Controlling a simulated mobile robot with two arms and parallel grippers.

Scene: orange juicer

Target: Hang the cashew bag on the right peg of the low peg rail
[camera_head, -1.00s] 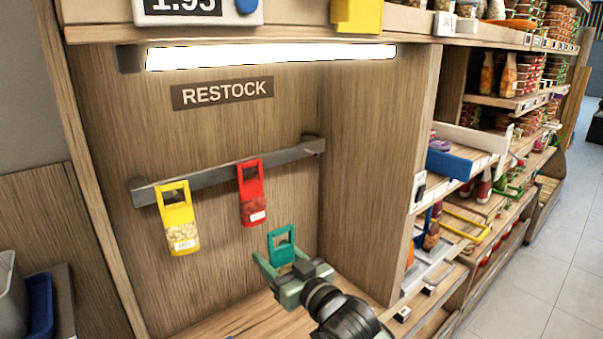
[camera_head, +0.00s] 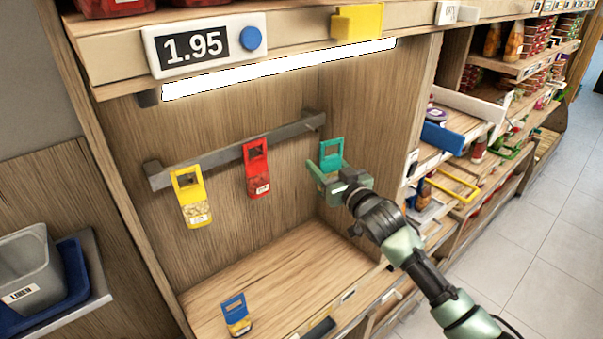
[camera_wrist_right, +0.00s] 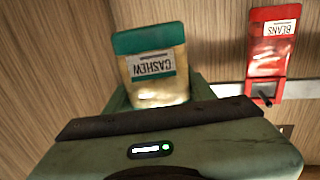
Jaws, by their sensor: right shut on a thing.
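The cashew bag, with its teal top (camera_head: 331,150), is in my right gripper (camera_head: 327,172). In the right wrist view the cashew bag (camera_wrist_right: 155,65) shows its CASHEW label upside down between the fingers. The grey peg rail (camera_head: 225,158) runs across the alcove's back wall. A yellow bag (camera_head: 190,200) hangs toward its left end, and a red bag (camera_head: 257,170) hangs near its middle. The teal handle is just right of and below the rail's right end in the head view, apart from it. The right peg itself is not clearly visible. My left gripper is out of view.
The alcove's right side wall (camera_head: 375,120) is close to my right gripper. A lit lamp bar (camera_head: 280,70) and shelf edge lie above. A grey bin (camera_head: 30,270) is at left.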

